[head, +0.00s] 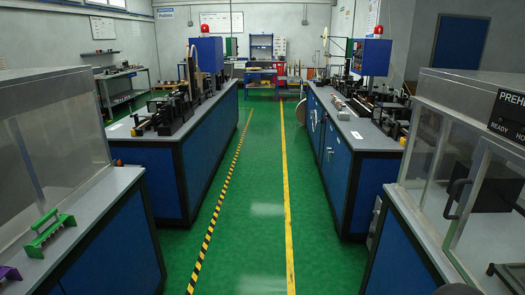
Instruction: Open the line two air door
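No door in the head view carries a label that I can read as the line two air door. The right-hand bench (365,185) has blue side panels facing the aisle, with a small pale fitting (329,153) on one of them. These panels look closed; I cannot tell which is the air door. The left-hand bench (160,180) also has closed blue panels. Neither of my grippers can be made out. A dark rounded shape (458,289) shows at the bottom right edge; I cannot tell what it is.
A green floor aisle (250,225) runs clear between the benches, with a yellow line and a yellow-black striped line. A clear-walled preheat cabinet (470,170) stands near right. Near left, a bench holds a clear cover (50,150) and a green rack (48,233).

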